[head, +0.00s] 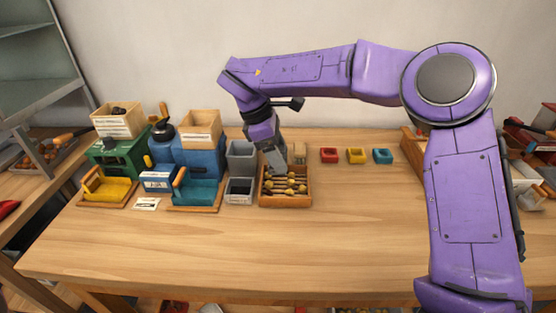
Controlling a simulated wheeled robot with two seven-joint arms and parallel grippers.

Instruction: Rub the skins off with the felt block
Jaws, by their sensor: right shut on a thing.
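A small wooden tray (284,206) stands on the bench near the middle. Several yellowish and brown chestnuts (291,188) lie in it across dark slats. My right gripper (277,168) reaches down from above to the tray's back left part. It is shut on a grey block, which I take to be the felt block; fingers and block are hard to tell apart at this size. I cannot tell whether the block touches the chestnuts. My left gripper is out of view.
Two grey bins (241,151) stand just left of the tray. A blue machine (190,160) and a green machine (119,158) with wooden hoppers stand further left. Red (329,155), yellow (356,156) and teal (382,156) blocks sit at the back right. The front bench (260,245) is clear.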

